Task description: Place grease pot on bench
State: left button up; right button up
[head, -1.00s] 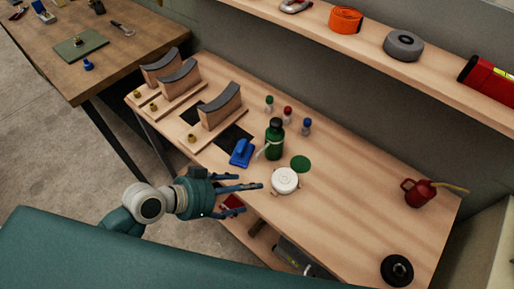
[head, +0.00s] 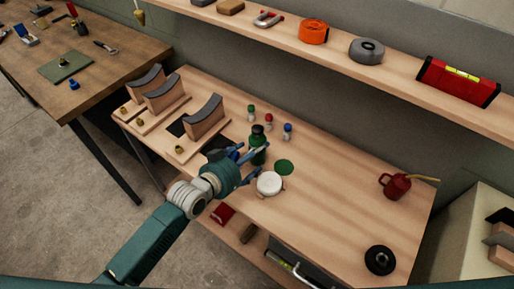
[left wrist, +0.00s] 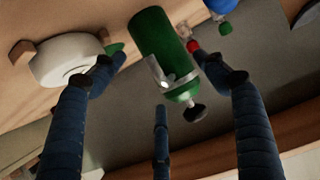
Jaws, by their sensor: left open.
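A low, round white pot (head: 269,184), perhaps the grease pot, rests on the wooden bench (head: 320,215), between small wooden blocks. A green bottle (head: 258,138) with a dark cap stands behind it, next to a flat green disc (head: 284,167). In the left wrist view the bottle (left wrist: 158,45) lies ahead between the spread fingers (left wrist: 158,72), and the white pot (left wrist: 65,60) is beyond the left finger. My right gripper is out of view.
Small bottles with green, red and blue caps (head: 287,131) stand behind the bottle. Curved-top wooden stands (head: 204,120) fill the bench's left end. A red oil can (head: 396,185) and a black disc (head: 380,260) are at the right. A loaded shelf (head: 340,65) runs above. The bench's right middle is clear.

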pick_arm(q)
jog(key=shift+w+d, duration=0.25)
jog(key=shift+w, duration=0.15)
jog(key=shift+p+x, duration=0.4)
jog(key=shift+x, duration=1.6)
jog(key=shift+a, duration=0.1)
jog(key=shift+s, duration=0.1)
jog(key=c, duration=1.6)
jog(key=shift+r, duration=0.15)
